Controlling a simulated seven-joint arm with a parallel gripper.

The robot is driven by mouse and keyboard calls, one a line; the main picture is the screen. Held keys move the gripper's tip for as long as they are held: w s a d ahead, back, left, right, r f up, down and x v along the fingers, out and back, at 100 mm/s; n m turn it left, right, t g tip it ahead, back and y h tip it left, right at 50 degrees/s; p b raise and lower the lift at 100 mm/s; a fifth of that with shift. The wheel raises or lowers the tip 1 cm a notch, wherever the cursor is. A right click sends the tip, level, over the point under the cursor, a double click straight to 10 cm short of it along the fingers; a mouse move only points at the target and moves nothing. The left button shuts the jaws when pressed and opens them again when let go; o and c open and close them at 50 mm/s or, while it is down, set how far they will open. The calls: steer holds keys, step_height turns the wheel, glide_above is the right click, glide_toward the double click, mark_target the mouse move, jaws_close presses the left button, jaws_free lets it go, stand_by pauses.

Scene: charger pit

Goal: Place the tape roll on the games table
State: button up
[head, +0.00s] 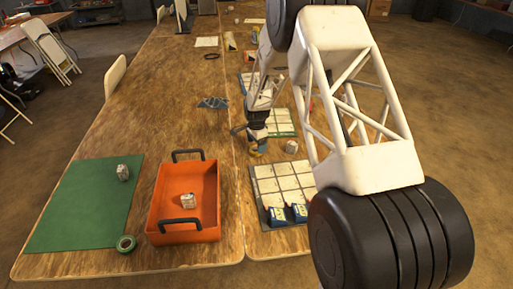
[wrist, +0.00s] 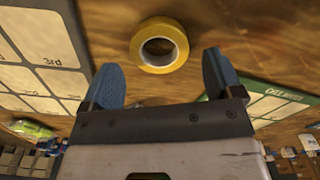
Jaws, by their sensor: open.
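A yellow tape roll (wrist: 160,67) lies flat on the wooden table (wrist: 100,20), its hole facing up. In the wrist view it sits just beyond and between the two blue fingertips of my gripper (wrist: 161,78). The fingers are open and apart, with nothing between them. In the head view my gripper (head: 251,138) is low over the table's middle, and the yellow roll is mostly hidden beside it. I cannot tell which surface is the games table.
A green mat (head: 75,215) with a die-like cube (head: 123,172) is at left. An orange tray (head: 163,203) holds another cube (head: 188,201). A numbered board (head: 263,186) carries blue boxes (head: 278,216). A green-edged board (head: 283,124) and a small cube (head: 291,147) lie near my gripper.

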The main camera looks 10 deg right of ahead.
step_height(320, 180, up, 10)
steer(key=shift+f, duration=0.2)
steer(key=shift+s+r, duration=0.1)
stand_by(0.8)
steer(key=s+d+r+n+t, duration=0.1)
steer(key=s+d+r+n, duration=0.15)
steer(key=s+r, duration=0.9)
steer(key=s+d+r+n, duration=0.1)
steer(key=s+r+n, duration=0.3)
steer(key=s+r, duration=0.75)
steer(key=s+d+r+n+t, duration=0.1)
steer(key=s+n, duration=0.6)
steer(key=s, duration=2.5)
steer(key=shift+s+d+r+t, duration=0.3)
